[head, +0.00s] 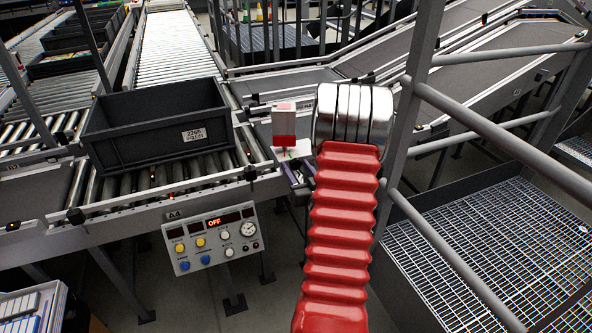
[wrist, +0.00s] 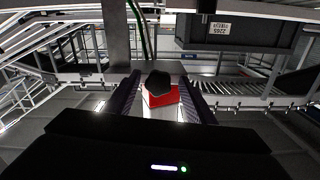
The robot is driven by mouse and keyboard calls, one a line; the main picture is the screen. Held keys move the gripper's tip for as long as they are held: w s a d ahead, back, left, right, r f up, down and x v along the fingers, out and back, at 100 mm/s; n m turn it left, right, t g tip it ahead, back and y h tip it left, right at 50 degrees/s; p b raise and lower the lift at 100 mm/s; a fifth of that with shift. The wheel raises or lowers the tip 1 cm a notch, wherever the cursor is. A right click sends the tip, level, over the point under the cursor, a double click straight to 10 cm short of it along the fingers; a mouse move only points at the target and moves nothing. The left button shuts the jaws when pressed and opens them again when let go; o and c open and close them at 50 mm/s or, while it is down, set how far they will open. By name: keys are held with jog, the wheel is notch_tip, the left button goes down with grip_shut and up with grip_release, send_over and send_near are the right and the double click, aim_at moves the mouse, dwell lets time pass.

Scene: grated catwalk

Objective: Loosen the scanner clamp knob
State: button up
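The scanner (head: 284,124), a red box with a pale top, stands beside the roller conveyor in the head view, left of my arm. In the wrist view its red body (wrist: 160,99) is in the middle, with a black faceted knob (wrist: 158,82) on the side facing me. My gripper (wrist: 162,84) is open, one dark finger on each side of the knob, with visible gaps. I cannot tell how far the knob is from the fingertips in depth. In the head view my arm hides most of the gripper; only a dark finger part shows below the scanner.
A dark grey tote (head: 155,128) sits on the rollers at left. A control panel (head: 213,239) reading OFF hangs below the conveyor edge. A grey railing (head: 410,125) stands close right of my arm. A grated walkway (head: 490,250) lies beyond it.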

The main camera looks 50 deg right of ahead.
jog(key=shift+s, duration=0.1)
jog(key=shift+s+a, duration=0.2)
jog(key=shift+s, duration=0.3)
jog(key=v, duration=1.2)
jog(key=shift+s+a, duration=0.2)
jog(key=shift+f, duration=0.15)
